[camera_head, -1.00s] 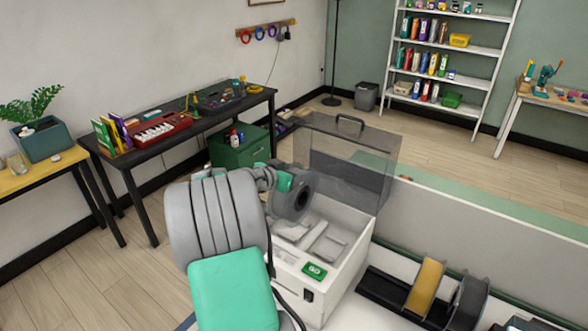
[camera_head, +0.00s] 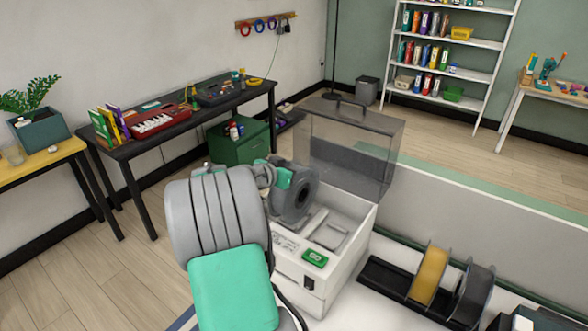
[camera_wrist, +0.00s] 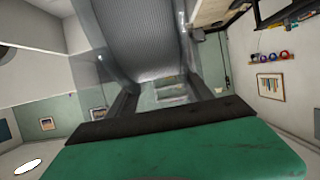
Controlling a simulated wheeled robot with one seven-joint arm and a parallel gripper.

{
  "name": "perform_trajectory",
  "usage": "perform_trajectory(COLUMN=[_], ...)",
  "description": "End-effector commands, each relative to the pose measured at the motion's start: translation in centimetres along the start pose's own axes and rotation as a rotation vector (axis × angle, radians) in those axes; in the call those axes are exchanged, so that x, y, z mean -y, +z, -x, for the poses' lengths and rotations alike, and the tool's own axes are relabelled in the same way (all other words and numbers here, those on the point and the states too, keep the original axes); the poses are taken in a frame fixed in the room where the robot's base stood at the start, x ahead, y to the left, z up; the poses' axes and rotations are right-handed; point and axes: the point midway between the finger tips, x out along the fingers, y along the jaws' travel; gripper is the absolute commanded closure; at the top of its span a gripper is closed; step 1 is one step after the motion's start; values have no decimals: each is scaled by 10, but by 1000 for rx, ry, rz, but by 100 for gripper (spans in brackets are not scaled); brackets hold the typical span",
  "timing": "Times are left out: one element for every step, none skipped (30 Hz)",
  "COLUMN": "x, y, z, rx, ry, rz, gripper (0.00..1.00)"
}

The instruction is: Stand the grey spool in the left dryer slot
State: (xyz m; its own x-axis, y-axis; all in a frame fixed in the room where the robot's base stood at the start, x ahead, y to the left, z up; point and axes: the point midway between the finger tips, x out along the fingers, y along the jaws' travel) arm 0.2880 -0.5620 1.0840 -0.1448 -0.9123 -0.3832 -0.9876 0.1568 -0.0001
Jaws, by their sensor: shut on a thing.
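The grey spool (camera_head: 303,197) is held upright by my gripper (camera_head: 283,178), above the left part of the white dryer (camera_head: 345,270). In the wrist view the spool's ribbed grey winding (camera_wrist: 165,45) fills the top middle, between the fingers of my gripper (camera_wrist: 163,95). The dryer's smoky clear lid (camera_head: 350,150) stands open at the back. The right slot (camera_head: 328,236) shows empty. The left slot is mostly hidden behind the spool and my arm, so I cannot tell whether the spool's lower edge touches it.
A black rack (camera_head: 385,280) right of the dryer holds a yellow spool (camera_head: 428,275) and a dark spool (camera_head: 474,294). A low light partition (camera_head: 480,235) runs behind them. A black table (camera_head: 180,125) and a green cabinet (camera_head: 238,147) stand beyond on the left.

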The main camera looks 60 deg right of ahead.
Motion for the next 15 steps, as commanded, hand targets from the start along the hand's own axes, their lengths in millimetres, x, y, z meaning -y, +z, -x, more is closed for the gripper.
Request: perform_trajectory(x=[1, 1, 1, 1, 1, 1, 1, 1, 1, 1, 1, 1, 1, 1, 1], y=[-3, -2, -2, -2, -1, -1, 0, 0, 0, 1, 1, 1, 2, 2, 2], z=[0, 0, 0, 0, 0, -1, -1, -1, -1, -1, -1, -2, -2, -2, -2], rx=[-6, -6, -6, -6, -6, -6, -6, -6, -6, -6, -6, -6, -6, -6, -6], ry=[-2, -2, -1, -2, -2, -2, -2, -2, -2, -2, -2, -2, -2, -2, -2], rz=[-5, -5, -5, -5, -5, -5, -5, -5, -5, -5, -5, -5, -5, -5, -5], gripper=[100, 100, 100, 100, 100, 100, 100, 100, 100, 100, 100, 100, 100, 100, 100])
